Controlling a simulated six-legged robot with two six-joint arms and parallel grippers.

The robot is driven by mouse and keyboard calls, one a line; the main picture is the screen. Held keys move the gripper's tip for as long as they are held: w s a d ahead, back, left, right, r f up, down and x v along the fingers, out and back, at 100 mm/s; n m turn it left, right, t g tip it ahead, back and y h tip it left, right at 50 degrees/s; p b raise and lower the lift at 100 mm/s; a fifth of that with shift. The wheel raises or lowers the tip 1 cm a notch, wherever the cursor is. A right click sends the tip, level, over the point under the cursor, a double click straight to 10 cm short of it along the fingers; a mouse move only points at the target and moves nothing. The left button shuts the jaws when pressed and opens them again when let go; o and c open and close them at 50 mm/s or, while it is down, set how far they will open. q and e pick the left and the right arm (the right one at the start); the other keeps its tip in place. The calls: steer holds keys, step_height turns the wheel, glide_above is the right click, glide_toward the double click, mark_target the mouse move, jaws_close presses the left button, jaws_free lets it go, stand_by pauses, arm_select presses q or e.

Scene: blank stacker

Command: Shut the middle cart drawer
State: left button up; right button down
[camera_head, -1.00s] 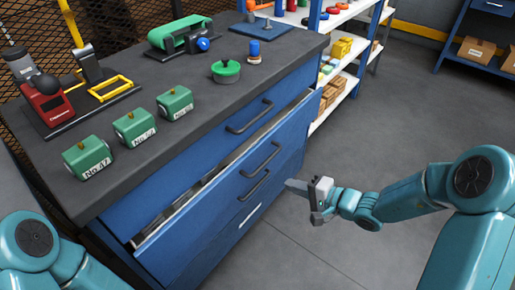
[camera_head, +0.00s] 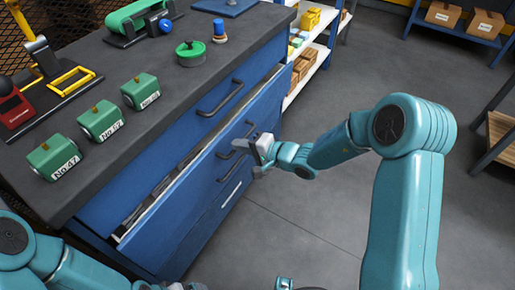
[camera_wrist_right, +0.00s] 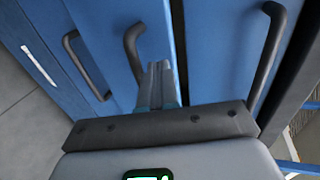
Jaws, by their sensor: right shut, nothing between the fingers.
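The middle cart drawer (camera_head: 178,205) stands partly open from the blue cart, with a gap showing along its top edge. Its dark handle (camera_head: 226,156) is partly hidden by my right gripper (camera_head: 247,138), which is at the drawer front beside that handle. In the right wrist view my right gripper (camera_wrist_right: 160,78) is shut and empty, its fingertips close to the drawer front (camera_wrist_right: 150,18) and next to the handle (camera_wrist_right: 131,48). I cannot tell whether they touch. A grey sliver of my left gripper (camera_head: 185,286) may show at the bottom edge; its fingers are cut off.
The upper drawer handle (camera_head: 220,97) and lower drawer handle (camera_head: 230,168) flank the middle one. Shelves stand behind. The floor (camera_head: 300,225) at right is clear.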

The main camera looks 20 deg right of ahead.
mark_target(221, 135)
steer(key=shift+w+a, duration=0.5)
steer(key=shift+w, duration=0.15)
steer(key=shift+w+a, duration=0.45)
steer(key=shift+w, duration=0.2)
steer(key=shift+r, duration=0.1)
steer(key=b+x, duration=0.1)
steer(key=x, duration=0.1)
steer(key=b+x, duration=0.1)
steer(key=x, duration=0.1)
steer(key=shift+a+r+b, duration=0.1)
steer(key=shift+r+b, duration=0.25)
steer(key=shift+w+a+r, duration=0.2)
steer(key=shift+w, duration=0.05)
steer(key=shift+r, duration=0.2)
steer(key=shift+d, duration=0.15)
